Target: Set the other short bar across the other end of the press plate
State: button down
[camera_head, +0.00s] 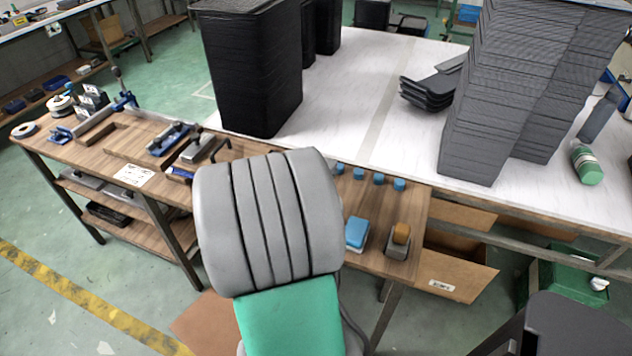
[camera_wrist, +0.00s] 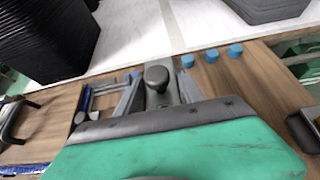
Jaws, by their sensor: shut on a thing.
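My gripper (camera_wrist: 158,88) shows in the wrist view, at the top edge of my green and grey wrist. It is shut on a dark, round-topped thing (camera_wrist: 157,75) between the fingers. I see it nearly end-on and cannot tell its full shape, so I cannot tell whether it is a short bar. In the head view my grey and green arm covers the gripper and the bench under it. The press plate and the first short bar cannot be made out in either view.
A tall black stack (camera_head: 252,70) stands behind on the white table (camera_head: 350,90).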

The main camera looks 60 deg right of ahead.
jog(key=d+f, duration=0.1)
jog(key=w+d+f, duration=0.1)
jog(key=f, duration=0.1)
jog(key=d+f, duration=0.2)
jog(key=shift+w+f+b, duration=0.15)
jog(key=shift+w+b, duration=0.05)
jog(key=shift+b, duration=0.1)
jog(key=shift+d+f, duration=0.1)
jog(key=shift+f, duration=1.5)
jog(key=shift+f, duration=0.1)
jog(key=c, duration=1.2)
grip_release()
jog(key=shift+f, duration=0.15)
jog(key=o, duration=0.5)
